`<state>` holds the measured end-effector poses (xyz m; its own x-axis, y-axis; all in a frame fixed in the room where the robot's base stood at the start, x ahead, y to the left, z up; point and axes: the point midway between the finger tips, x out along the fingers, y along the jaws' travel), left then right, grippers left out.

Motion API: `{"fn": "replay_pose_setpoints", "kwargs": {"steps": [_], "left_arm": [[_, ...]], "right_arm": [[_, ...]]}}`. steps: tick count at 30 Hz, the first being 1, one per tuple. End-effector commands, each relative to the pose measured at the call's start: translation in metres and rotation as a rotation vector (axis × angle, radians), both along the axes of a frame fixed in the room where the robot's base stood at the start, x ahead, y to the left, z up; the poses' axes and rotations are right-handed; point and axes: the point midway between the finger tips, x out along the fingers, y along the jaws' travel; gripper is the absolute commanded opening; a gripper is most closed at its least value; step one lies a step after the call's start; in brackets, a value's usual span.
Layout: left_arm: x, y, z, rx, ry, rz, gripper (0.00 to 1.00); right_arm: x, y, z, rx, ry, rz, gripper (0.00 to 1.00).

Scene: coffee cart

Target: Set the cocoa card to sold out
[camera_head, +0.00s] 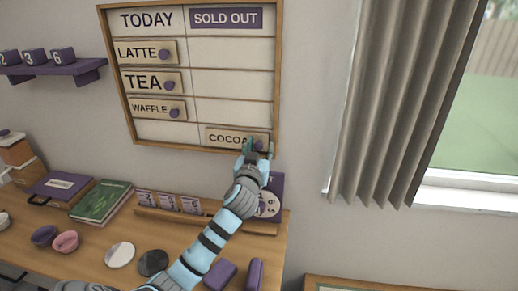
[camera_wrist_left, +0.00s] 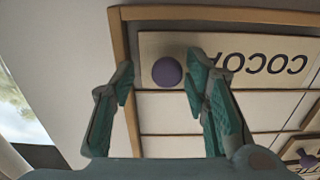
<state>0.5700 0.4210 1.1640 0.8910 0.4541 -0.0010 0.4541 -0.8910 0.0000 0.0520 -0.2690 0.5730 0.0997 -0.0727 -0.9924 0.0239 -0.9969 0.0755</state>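The menu board (camera_head: 236,83) hangs on the wall with a TODAY column at left and a SOLD OUT column at right. The cocoa card (camera_head: 225,137) sits in the bottom row of the SOLD OUT column, roughly level. My left gripper (camera_head: 258,148) is at the card's lower right end. In the left wrist view, the cocoa card (camera_wrist_left: 215,50) shows upside down with its round purple knob (camera_wrist_left: 167,72). The fingers of my left gripper (camera_wrist_left: 160,82) are apart, one on each side of the knob, with gaps visible. My right gripper is not in view.
Latte (camera_head: 137,52), tea (camera_head: 140,83) and waffle (camera_head: 148,108) cards hang in the TODAY column. A wooden counter (camera_head: 190,250) below holds a green book (camera_head: 101,201), bowls and small cards. A curtain (camera_head: 395,100) hangs to the right.

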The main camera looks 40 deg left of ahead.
Motion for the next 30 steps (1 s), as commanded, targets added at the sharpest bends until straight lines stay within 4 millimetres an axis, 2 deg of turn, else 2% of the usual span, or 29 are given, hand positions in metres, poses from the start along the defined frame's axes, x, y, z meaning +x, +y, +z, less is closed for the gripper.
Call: {"fn": "replay_pose_setpoints", "kwargs": {"steps": [4,7,15,19,23,30], "left_arm": [[-0.002,0.0,0.0,0.001,0.0,0.001,0.42],[-0.012,-0.006,-0.001,0.002,0.001,-0.001,0.42],[-0.074,-0.04,-0.001,0.0,0.002,-0.003,0.42],[-0.097,-0.052,-0.001,-0.001,0.003,-0.002,0.42],[-0.105,-0.056,0.0,0.0,0.001,-0.002,0.42],[-0.105,-0.056,0.0,0.001,0.002,-0.001,0.42]], "right_arm": [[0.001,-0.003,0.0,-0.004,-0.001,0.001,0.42],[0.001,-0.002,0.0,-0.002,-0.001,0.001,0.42],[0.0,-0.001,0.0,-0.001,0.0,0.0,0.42],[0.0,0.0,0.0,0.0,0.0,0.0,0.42],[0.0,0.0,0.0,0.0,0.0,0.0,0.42],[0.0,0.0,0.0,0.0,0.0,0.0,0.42]]}}
